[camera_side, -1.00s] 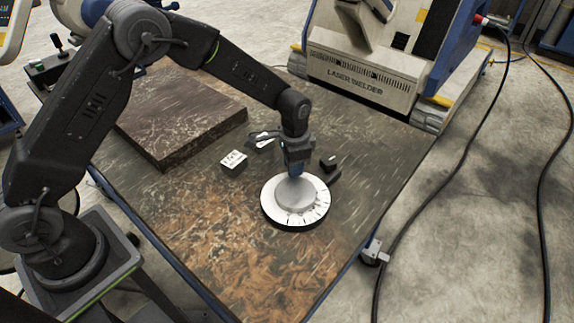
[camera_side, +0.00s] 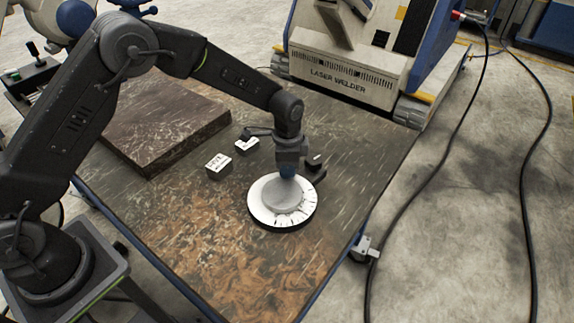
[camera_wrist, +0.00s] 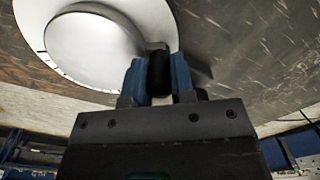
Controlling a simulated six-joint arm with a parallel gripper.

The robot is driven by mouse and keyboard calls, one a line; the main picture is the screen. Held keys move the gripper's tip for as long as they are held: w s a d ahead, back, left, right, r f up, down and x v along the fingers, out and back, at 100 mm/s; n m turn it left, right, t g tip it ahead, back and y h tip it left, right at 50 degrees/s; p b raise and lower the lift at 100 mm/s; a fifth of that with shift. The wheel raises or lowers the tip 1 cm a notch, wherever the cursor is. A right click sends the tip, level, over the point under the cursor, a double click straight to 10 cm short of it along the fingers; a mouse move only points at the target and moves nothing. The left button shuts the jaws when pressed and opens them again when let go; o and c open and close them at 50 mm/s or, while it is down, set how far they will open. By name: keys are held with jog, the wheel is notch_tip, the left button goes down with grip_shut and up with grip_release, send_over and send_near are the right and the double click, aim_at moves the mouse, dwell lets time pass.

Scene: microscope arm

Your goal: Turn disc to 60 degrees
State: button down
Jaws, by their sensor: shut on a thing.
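The white disc (camera_side: 262,211) lies on the table, with a raised round grey hub (camera_side: 283,197) and black tick marks along its right and lower edge. In the wrist view the disc (camera_wrist: 32,22) fills the upper left, with its smooth hub (camera_wrist: 90,45) beside my fingers. My gripper (camera_side: 287,176) points down at the far side of the disc. Its two blue fingers (camera_wrist: 159,75) are shut on a short dark peg (camera_wrist: 159,70) at the disc's edge. The peg is hidden in the side view. I cannot read the disc's angle.
Small dark blocks with white labelled tops (camera_side: 219,164) stand left of the gripper. A black block (camera_side: 315,163) is close on its right. A thick dark slab (camera_side: 165,125) lies at the back left. The table front is clear.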

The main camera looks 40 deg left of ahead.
jog(key=c, duration=1)
grip_release()
jog(key=shift+o, duration=0.2)
jog(key=shift+r, duration=0.1)
notch_tip(320, 180, up, 14)
